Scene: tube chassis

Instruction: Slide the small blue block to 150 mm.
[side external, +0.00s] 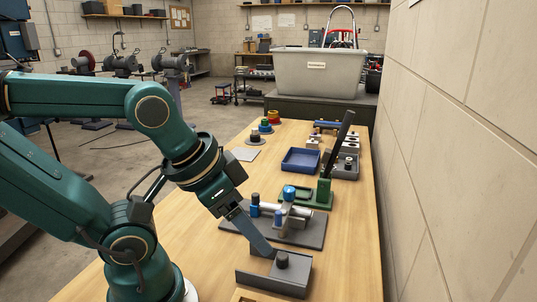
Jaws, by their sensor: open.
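My gripper (268,250) reaches down from the upper left, its long grey-blue finger ending beside a black knob on a grey fixture. The jaws are open, and I see nothing held. Only one finger shows clearly. Behind it, a dark grey plate (308,240) carries a silver tube fixture (296,214) with small blue parts. I cannot tell which is the small blue block. No scale or 150 mm mark is readable.
The grey fixture (258,279) with its black knob (282,260) is at the front. Behind the plate are a green stand (324,192) with a tilted black lever (339,141), a blue tray (301,160) and coloured round pieces (265,125). A wall bounds the right.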

